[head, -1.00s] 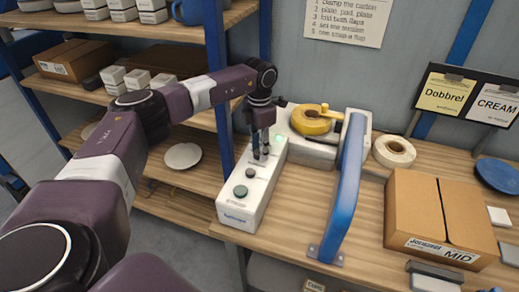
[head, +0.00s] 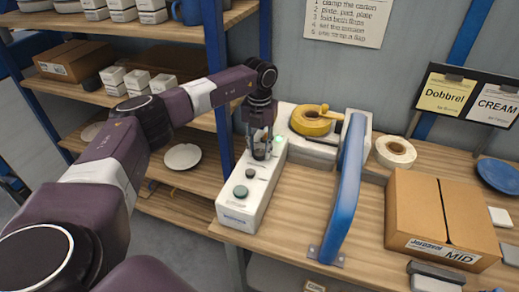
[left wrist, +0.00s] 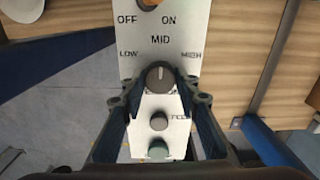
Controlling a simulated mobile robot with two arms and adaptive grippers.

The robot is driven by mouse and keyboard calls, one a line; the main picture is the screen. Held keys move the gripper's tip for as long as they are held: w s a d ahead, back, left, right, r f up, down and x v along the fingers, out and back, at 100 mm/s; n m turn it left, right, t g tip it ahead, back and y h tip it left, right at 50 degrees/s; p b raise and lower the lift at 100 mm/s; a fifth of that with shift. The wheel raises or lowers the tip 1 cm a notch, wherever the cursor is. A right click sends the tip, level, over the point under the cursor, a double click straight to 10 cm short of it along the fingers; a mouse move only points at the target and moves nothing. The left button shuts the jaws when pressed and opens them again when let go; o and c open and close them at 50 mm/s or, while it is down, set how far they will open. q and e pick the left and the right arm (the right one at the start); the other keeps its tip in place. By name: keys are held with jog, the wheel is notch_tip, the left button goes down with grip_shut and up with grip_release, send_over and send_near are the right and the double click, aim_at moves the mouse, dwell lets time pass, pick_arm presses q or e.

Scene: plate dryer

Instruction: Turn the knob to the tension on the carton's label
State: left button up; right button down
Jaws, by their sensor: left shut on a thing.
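The white control box (head: 243,203) stands on the bench, and its panel (left wrist: 180,22) fills the top of the left wrist view, printed OFF, ON, LOW, MID and HIGH. The dark tension knob (left wrist: 160,78) sits below MID, its pale pointer line directed up towards MID. My left gripper (head: 260,155) is over the box, its fingertips (left wrist: 160,82) shut on the knob from both sides. The brown carton (head: 420,210) stands at the right, its label (head: 441,249) reading MID. My right gripper is not in view.
Below the knob are a smaller dark knob (left wrist: 159,121) and a greenish button (left wrist: 158,150). A blue arched bar (head: 346,190) stands between box and carton. A yellow tape roll (head: 310,122) sits behind. Shelves (head: 190,208) stand at the left.

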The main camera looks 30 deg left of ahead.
aim_at(259, 152)
pick_arm(q)
jog(key=shift+w+r+n, duration=0.1)
jog(key=shift+r+n, duration=0.05)
jog(key=shift+n, duration=0.15)
dwell(0.4)
jog(key=o, duration=1.2)
jog(key=shift+c, duration=0.2)
notch_tip(259, 152, up, 12)
